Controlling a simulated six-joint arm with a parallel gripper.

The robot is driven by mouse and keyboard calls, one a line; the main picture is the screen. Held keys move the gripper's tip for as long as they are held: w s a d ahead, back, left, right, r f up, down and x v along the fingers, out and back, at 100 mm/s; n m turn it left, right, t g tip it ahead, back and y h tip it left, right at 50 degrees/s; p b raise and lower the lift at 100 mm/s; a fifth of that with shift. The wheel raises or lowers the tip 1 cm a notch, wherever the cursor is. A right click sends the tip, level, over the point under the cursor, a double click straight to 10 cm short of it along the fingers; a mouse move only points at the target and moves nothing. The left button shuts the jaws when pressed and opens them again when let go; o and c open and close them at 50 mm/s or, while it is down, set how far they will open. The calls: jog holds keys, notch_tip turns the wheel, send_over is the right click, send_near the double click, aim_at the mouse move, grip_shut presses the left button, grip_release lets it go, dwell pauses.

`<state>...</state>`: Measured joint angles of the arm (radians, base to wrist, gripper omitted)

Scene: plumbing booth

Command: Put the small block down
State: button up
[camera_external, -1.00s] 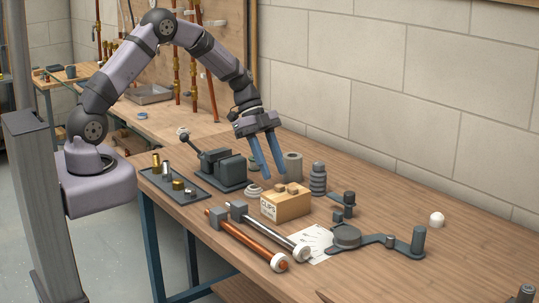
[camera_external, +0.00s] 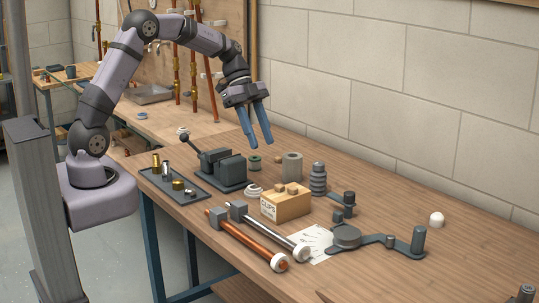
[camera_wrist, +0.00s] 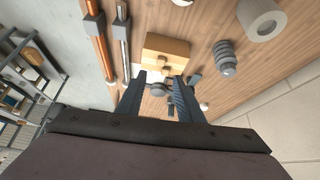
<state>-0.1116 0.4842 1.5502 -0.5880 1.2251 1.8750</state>
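Two small wooden blocks, one at the left (camera_external: 280,188) and one at the right (camera_external: 292,187), sit on top of the wooden box marked CLIPS (camera_external: 286,206) on the workbench. I cannot tell which of them is the task's small block. My gripper (camera_external: 262,146) hangs above and behind the box, clear of it, with its blue fingers apart and nothing between them. In the wrist view my gripper (camera_wrist: 160,80) is open too, with the box (camera_wrist: 166,48) beyond the fingertips.
A dark vise (camera_external: 226,170) and a tray of fittings (camera_external: 172,188) stand left of the box. A grey cylinder (camera_external: 292,166) and a ribbed grey part (camera_external: 318,179) stand behind it. A copper pipe (camera_external: 246,238) lies in front. The bench's right side is largely clear.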

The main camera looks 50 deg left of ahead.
jog(key=s+a+f+n+y, duration=0.2)
jog(key=s+n, duration=0.3)
jog(key=s, duration=0.3)
jog(key=s+a+f+n+y, duration=0.2)
jog(key=s+a+f+n, duration=0.1)
jog(key=s+n, duration=0.3)
jog(key=s+a+f+n+y, duration=0.2)
jog(key=s+n, duration=0.4)
jog(key=s, duration=0.3)
jog(key=shift+s+a+f, duration=0.3)
jog(key=shift+a+f, duration=0.25)
jog(key=shift+f, duration=0.25)
